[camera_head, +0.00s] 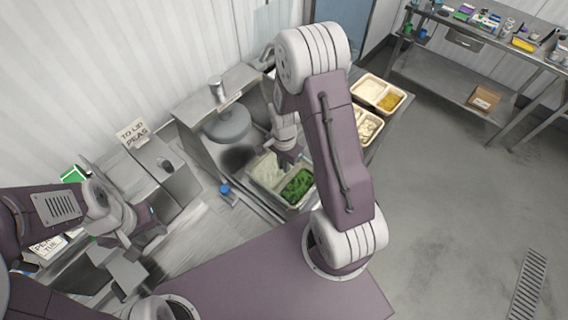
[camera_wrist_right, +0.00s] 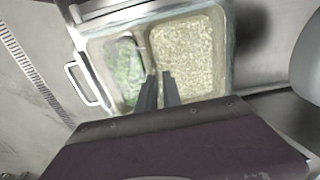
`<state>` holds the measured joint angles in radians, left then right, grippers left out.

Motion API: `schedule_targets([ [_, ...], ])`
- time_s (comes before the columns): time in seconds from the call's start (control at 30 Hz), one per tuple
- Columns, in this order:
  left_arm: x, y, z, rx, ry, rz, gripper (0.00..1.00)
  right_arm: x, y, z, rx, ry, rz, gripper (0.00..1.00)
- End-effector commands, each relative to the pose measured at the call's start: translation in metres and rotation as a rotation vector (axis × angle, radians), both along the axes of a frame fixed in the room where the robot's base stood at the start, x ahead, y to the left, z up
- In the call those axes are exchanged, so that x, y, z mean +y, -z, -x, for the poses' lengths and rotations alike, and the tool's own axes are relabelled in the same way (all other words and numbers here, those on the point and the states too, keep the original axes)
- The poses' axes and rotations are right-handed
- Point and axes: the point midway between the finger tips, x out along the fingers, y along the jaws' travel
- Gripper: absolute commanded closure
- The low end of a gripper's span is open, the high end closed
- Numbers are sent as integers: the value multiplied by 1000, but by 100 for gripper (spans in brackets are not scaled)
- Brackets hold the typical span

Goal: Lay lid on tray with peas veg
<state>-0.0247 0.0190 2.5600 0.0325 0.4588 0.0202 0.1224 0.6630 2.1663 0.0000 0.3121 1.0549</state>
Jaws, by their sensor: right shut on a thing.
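The tray with peas veg (camera_head: 258,191) stands on the counter, with pale rice in its left compartment and green peas in its right one. It also shows in the right wrist view (camera_wrist_right: 232,45), where the peas look hazy, as if through something clear. My right gripper (camera_head: 289,160) is over the tray, near the divider; its fingers also show in the wrist view (camera_wrist_right: 160,90). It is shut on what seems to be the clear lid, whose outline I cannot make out. My left gripper (camera_head: 142,228) is at the left, away from the tray; its fingers are unclear.
Two more filled trays (camera_head: 403,100) stand on the counter behind my right arm. A round grey pot (camera_head: 228,122) and a small blue item (camera_head: 225,188) are near the tray. A sign reading "TO LID PEAS" (camera_head: 132,132) stands at the back left.

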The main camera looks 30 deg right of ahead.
Motion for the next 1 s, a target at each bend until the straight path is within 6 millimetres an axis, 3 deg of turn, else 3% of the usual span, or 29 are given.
schedule_targets([
  [1.0, 0, 4, 0, 0, 0, 0, 64, 0, 8, 0, 0, 0, 0, 100],
])
